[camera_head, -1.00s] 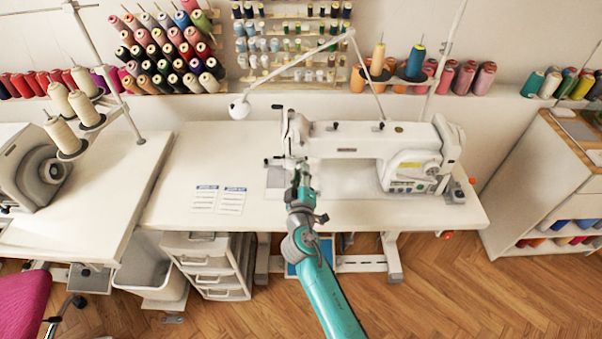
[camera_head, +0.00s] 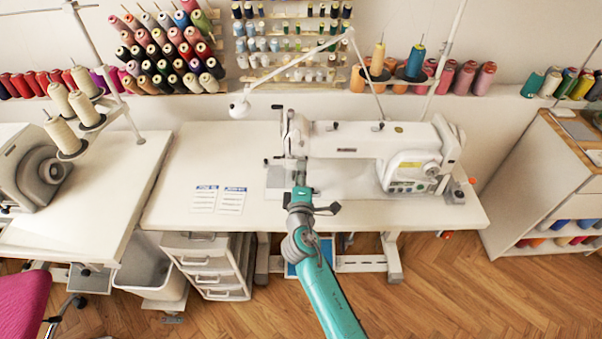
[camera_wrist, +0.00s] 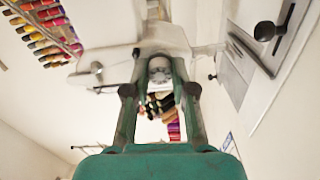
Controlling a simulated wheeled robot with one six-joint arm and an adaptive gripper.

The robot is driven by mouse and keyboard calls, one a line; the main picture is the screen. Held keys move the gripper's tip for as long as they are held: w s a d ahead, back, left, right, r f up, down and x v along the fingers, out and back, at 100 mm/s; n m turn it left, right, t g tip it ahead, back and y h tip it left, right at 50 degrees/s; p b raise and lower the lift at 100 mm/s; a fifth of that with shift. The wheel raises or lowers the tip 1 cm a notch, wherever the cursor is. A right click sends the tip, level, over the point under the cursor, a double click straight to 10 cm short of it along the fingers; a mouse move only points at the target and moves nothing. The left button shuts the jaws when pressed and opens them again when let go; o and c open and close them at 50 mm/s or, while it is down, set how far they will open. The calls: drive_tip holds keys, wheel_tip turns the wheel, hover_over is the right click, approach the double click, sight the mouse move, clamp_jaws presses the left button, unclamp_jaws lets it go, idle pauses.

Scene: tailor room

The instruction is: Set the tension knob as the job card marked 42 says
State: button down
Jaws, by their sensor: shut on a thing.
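My gripper (camera_head: 301,176) is at the head end of the white sewing machine (camera_head: 360,142). In the wrist view its two fingers (camera_wrist: 160,74) are shut on a small round grey knob (camera_wrist: 159,67) on the machine's head, one finger on each side. The knob is hidden behind my gripper in the head view, and no dial marks are readable. Two job cards lie flat on the table, a left card (camera_head: 204,199) and a right card (camera_head: 232,201). Their blue headings and text lines are too small to read, so I cannot tell which is marked 42.
The white table (camera_head: 400,212) is clear in front of the machine. A thin lamp arm (camera_head: 295,68) and a thread stand (camera_head: 443,55) rise behind it. A drawer unit (camera_head: 208,262) and a bin (camera_head: 160,270) stand below at left.

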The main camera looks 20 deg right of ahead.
idle(0.4)
drive_tip(key=c, duration=1)
unclamp_jaws()
drive_tip(key=shift+o, duration=0.2)
drive_tip(key=v, duration=1.2)
